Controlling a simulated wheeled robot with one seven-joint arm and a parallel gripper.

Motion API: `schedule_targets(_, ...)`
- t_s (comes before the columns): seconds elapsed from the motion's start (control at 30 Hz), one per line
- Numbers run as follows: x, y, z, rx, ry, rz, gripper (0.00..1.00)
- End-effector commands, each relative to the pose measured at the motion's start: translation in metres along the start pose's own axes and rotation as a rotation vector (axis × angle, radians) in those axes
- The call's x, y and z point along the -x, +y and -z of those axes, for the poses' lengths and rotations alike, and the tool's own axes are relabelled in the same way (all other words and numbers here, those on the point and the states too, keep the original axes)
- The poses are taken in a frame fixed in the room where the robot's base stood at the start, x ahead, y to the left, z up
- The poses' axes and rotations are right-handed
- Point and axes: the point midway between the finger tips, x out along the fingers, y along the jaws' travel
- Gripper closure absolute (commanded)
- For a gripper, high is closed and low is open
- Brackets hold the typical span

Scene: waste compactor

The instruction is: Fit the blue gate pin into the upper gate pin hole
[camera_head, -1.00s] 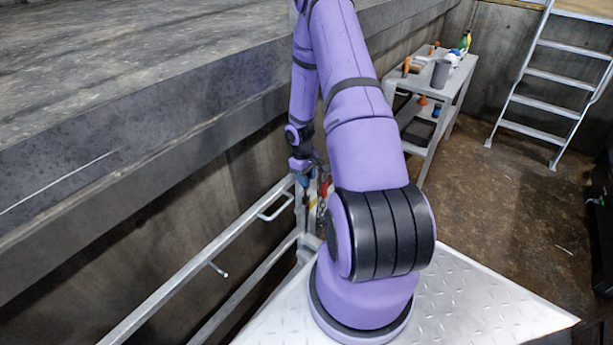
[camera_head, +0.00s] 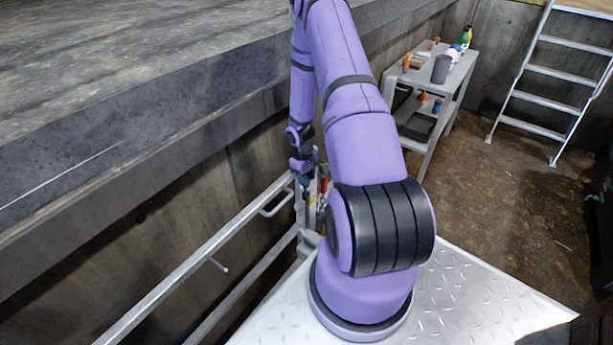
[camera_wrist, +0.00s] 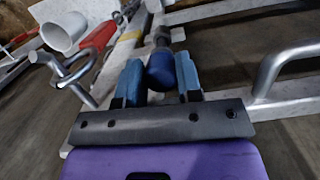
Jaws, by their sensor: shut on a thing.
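My gripper (camera_wrist: 160,78) is shut on the blue gate pin (camera_wrist: 160,68), with its blue fingers on either side of the pin's blue head. A dark grey shaft runs ahead from the head in the wrist view and ends over or against the pale metal gate frame. I cannot tell whether its tip is in a hole; the upper gate pin hole is not clearly visible. In the head view my gripper (camera_head: 306,178) is small, beside the gate post at the end of the railing (camera_head: 205,262). The pin cannot be made out clearly there.
A bent metal handle (camera_wrist: 275,65) sticks out at right in the wrist view. A metal hook (camera_wrist: 72,72), a red object (camera_wrist: 98,36) and a white cup-like object (camera_wrist: 62,32) lie at left. A grey bench (camera_head: 452,90) with items and a ladder (camera_head: 545,85) stand behind.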

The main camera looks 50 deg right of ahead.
Motion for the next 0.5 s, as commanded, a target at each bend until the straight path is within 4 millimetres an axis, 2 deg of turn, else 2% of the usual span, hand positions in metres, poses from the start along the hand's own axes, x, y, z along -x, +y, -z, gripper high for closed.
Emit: schedule_targets(0.5,-0.0109,-0.0002,0.0013,0.000,-0.001,0.000,1.00)
